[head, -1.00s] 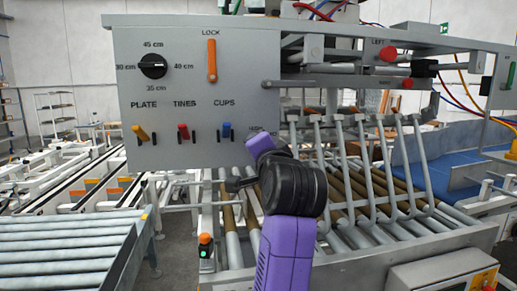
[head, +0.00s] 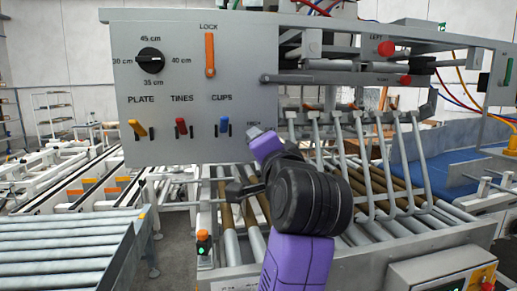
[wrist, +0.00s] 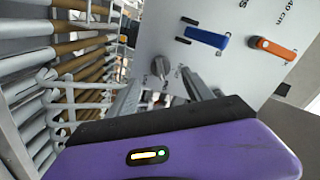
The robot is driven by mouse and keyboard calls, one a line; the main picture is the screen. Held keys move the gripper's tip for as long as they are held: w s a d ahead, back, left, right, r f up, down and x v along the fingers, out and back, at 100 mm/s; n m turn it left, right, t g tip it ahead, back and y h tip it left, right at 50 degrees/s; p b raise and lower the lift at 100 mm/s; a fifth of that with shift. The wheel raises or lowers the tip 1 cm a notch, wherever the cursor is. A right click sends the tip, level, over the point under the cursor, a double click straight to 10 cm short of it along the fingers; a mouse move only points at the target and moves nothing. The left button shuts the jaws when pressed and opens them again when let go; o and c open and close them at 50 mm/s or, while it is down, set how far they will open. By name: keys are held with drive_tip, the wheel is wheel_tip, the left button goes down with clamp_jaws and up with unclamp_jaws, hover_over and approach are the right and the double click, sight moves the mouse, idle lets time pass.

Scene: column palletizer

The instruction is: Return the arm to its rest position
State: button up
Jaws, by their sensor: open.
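My arm, purple with black joints, rises from the bottom middle of the head view in front of the machine. My gripper (wrist: 165,92) shows in the wrist view as two grey fingers set apart, with no object visible between them. A grey panel (head: 185,115) stands behind and to the left of the arm. In the wrist view a blue lever (wrist: 207,37), an orange lever (wrist: 272,48) and a grey knob (wrist: 160,68) on a panel lie beyond the fingers. Contact between fingers and panel cannot be told.
The head-view panel carries a black dial (head: 150,61), an orange lock lever (head: 210,55), and yellow (head: 138,129), red (head: 181,126) and blue (head: 224,125) levers. Bent grey tines (head: 365,165) stand over rollers right of my arm. A roller conveyor (head: 65,250) lies left.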

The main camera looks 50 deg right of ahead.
drive_tip(key=shift+v, duration=0.95)
